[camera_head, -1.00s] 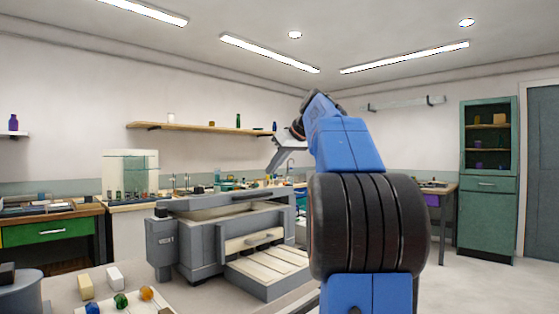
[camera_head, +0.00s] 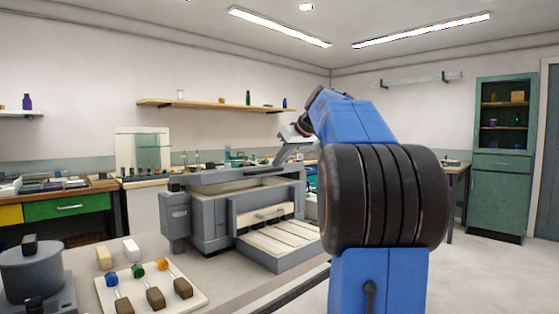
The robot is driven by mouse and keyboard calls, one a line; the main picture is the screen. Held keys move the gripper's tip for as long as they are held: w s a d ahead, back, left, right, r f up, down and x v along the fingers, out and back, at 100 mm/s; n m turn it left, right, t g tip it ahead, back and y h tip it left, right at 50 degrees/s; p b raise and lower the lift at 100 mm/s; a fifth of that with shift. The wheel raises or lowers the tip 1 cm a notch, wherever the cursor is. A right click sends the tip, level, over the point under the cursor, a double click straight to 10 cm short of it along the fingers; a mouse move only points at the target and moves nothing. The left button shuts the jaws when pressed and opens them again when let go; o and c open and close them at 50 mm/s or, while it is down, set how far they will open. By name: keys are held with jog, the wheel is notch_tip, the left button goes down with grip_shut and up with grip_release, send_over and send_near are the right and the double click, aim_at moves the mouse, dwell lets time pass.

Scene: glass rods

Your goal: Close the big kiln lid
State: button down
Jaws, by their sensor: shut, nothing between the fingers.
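The big kiln (camera_head: 206,222) is a grey box left of my arm, with a pale rim and interior partly showing at its top. Its grey lid (camera_head: 235,176) shows nearly edge-on above the body, with a pale gap under it, so it stands at least partly open. My gripper (camera_head: 280,163) is shut and empty, at the lid's far right end. It is small in the picture, and I cannot tell whether it touches the lid.
A pale slatted slab (camera_head: 285,240) juts out at the kiln's front. A board with coloured glass pieces (camera_head: 190,296) and a grey round device (camera_head: 32,270) are in front at left. A green cabinet (camera_head: 500,195) stands at right. Floor at right is clear.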

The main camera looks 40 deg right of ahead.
notch_tip(320, 180, down, 6)
jog(key=s, duration=0.1)
jog(key=shift+s+f, duration=0.2)
jog(key=shift+s, duration=0.05)
